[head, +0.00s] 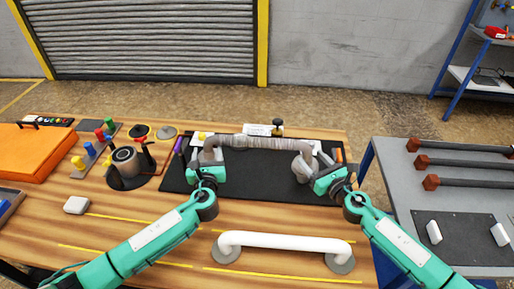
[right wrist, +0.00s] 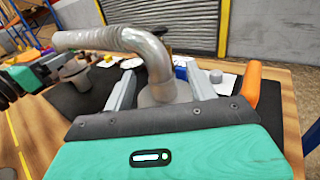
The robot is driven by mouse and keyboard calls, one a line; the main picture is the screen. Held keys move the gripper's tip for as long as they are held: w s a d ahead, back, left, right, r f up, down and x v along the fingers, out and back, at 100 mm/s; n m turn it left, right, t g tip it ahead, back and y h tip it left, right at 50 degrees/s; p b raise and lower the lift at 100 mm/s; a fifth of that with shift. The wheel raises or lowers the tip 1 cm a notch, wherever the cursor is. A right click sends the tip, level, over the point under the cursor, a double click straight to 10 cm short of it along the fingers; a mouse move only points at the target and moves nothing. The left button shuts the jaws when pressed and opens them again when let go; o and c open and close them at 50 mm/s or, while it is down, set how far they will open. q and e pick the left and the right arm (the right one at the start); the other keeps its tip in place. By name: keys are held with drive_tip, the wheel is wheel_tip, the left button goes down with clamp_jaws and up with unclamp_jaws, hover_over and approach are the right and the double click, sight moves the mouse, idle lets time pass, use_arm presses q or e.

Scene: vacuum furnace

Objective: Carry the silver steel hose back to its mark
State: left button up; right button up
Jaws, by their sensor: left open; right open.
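The silver steel hose (head: 252,142) is a ribbed arch with down-turned ends. It stands over a black mat (head: 250,182) on the wooden table. My left gripper (head: 207,160) is open at the hose's left end. My right gripper (head: 312,168) is open at its right end. In the right wrist view, the hose (right wrist: 115,38) bends down between the two spread fingers of my right gripper (right wrist: 162,85), onto a round grey end piece. Whether the fingers touch it I cannot tell. The left jaws are small in the head view.
A white bar with grey round ends (head: 285,240) lies in front, among yellow lines. Coloured knobs and a round grey pot (head: 125,160) stand left, beside an orange case (head: 35,150). An orange handle (right wrist: 252,82) is close right of my right gripper. A grey bench (head: 455,200) stands right.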

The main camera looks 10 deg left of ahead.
use_arm(q)
drive_tip(key=shift+x, duration=1.5)
use_arm(e)
drive_tip(key=shift+x, duration=1.5)
use_arm(q)
clamp_jaws()
use_arm(e)
clamp_jaws()
drive_tip(key=shift+r, duration=0.1)
